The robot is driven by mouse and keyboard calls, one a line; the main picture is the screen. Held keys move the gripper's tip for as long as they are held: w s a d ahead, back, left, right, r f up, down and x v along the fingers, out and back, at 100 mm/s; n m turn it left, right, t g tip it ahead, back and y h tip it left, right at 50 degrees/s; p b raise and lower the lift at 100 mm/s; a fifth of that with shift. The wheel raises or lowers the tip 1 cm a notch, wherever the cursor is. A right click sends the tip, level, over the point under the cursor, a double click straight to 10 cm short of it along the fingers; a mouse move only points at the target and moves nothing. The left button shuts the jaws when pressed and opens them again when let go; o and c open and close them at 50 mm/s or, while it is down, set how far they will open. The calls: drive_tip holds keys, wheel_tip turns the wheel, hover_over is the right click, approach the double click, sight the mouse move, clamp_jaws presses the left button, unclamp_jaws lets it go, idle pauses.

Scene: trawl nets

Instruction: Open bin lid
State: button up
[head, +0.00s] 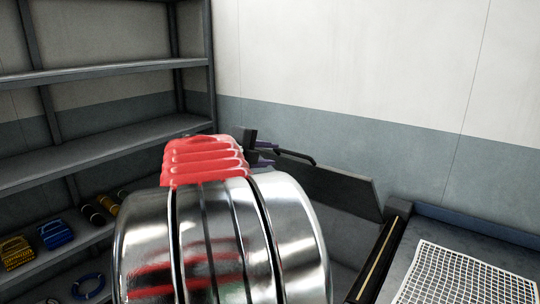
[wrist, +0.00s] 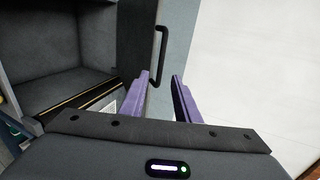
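A dark grey panel (head: 335,190), which looks like the bin lid, stands steeply raised in front of the wall in the head view. A black bar handle (head: 297,157) sits at its upper left edge. In the wrist view the handle (wrist: 158,55) is ahead of my gripper (wrist: 160,88), roughly in line with the gap between the purple fingers. The handle looks beyond the fingertips; I cannot tell how far. In the head view my arm hides most of my gripper and the area below the panel.
A grey open-topped bin or bench (head: 425,245) with a white gridded sheet (head: 465,278) is at the lower right. Shelves (head: 100,150) at left hold a yellow item (head: 17,252), a blue item (head: 56,234) and a blue ring (head: 88,286). The wall stands close behind the panel.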

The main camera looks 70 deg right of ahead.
drive_tip(key=shift+c, duration=0.6)
drive_tip(key=shift+w+a, duration=0.1)
drive_tip(key=shift+a, duration=0.05)
drive_tip(key=shift+c, duration=0.7)
drive_tip(key=w+a+f+m+t, duration=0.1)
drive_tip(key=w+a+m, duration=0.1)
drive_tip(key=a+m, duration=0.1)
drive_tip(key=w+a+f+m+t+y, duration=0.1)
drive_tip(key=w+a+m, duration=0.1)
drive_tip(key=a, duration=0.3)
drive_tip(key=w+a+f+m+t+y, duration=0.1)
drive_tip(key=w+a+f+m, duration=0.1)
drive_tip(key=a, duration=0.3)
drive_tip(key=shift+w+m, duration=0.3)
drive_tip(key=shift+m, duration=0.5)
clamp_jaws()
drive_tip(key=a+f+m+t+y, duration=0.2)
drive_tip(key=a+f+m+y, duration=0.2)
drive_tip(key=a+m, duration=0.4)
drive_tip(key=a+f+m+t+y, duration=0.2)
drive_tip(key=a+m, duration=0.6)
drive_tip(key=a, duration=1.3)
drive_tip(key=a+f+m+t+y, duration=0.2)
drive_tip(key=a+f+m+y, duration=0.3)
drive_tip(key=a, duration=0.9)
drive_tip(key=f+m, duration=0.1)
drive_tip(key=m, duration=0.2)
drive_tip(key=shift+a+f+y, duration=0.35)
drive_tip(key=shift+f+y, duration=0.05)
